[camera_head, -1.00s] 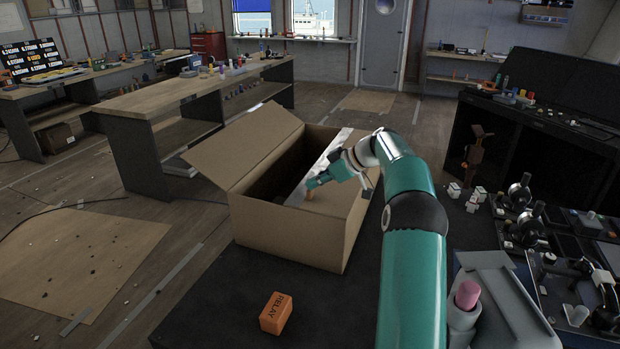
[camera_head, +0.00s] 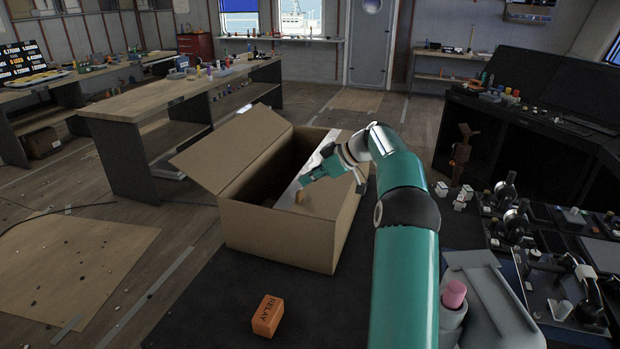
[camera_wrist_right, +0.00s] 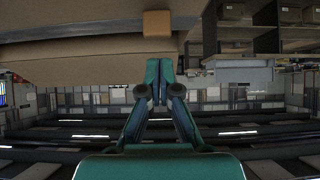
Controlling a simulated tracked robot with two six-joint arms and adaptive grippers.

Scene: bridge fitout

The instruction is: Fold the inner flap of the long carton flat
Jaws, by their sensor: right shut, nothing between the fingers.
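The long carton (camera_head: 272,239) stands on the dark bench top. Its left flap (camera_head: 231,147) stands open, tilted outward. On its right side a cardboard flap (camera_head: 326,194) with a pale strip along its edge lies roughly level across part of the opening. The dark inside shows to its left. My right gripper (camera_head: 304,182) is over that flap, shut and empty. A small tan tab (camera_head: 299,196) is just below the fingertips; I cannot tell if they touch. In the right wrist view, the shut fingertips (camera_wrist_right: 160,64) are close to cardboard and a tan block (camera_wrist_right: 157,23). My left gripper is out of view.
An orange block marked RELAY (camera_head: 268,316) lies in front of the carton. A grey holder with a pink-topped piece (camera_head: 454,294) stands right of my arm. White cubes (camera_head: 460,196), a wooden figure (camera_head: 461,153) and headset-like devices (camera_head: 517,222) are further right. Bench room is free around the RELAY block.

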